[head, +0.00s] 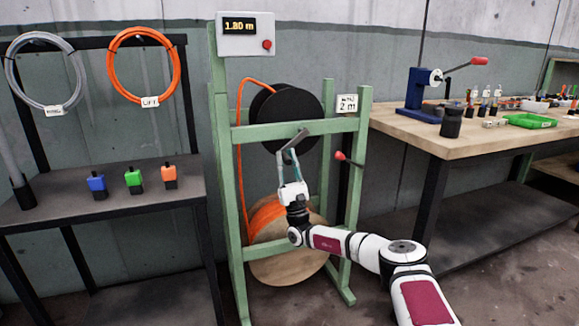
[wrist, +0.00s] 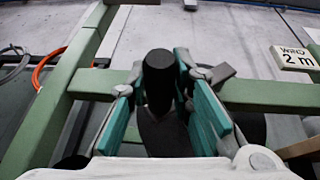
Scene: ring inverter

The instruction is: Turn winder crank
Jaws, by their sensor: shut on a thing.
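The winder is a green frame (head: 219,150) with a black spool (head: 303,100) at the top. A grey crank arm (head: 296,139) stands out in front of the spool, tilted up to the right. My gripper (head: 287,158) reaches up to it from below, with its teal fingers at the crank. In the wrist view, the black crank handle (wrist: 158,75) stands between the fingers of my gripper (wrist: 155,82), which is shut on it. A grey end of the crank arm (wrist: 222,73) shows just right of the fingers. The fingers hide part of the handle in the head view.
A display (head: 240,26) above reads 1.80 m. A sign (head: 347,104) reads 2 m. A red-knobbed lever (head: 341,156) sticks out close right of my gripper. An orange-wound reel (head: 275,262) is below. A workbench (head: 460,138) stands right, a shelf (head: 60,203) left.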

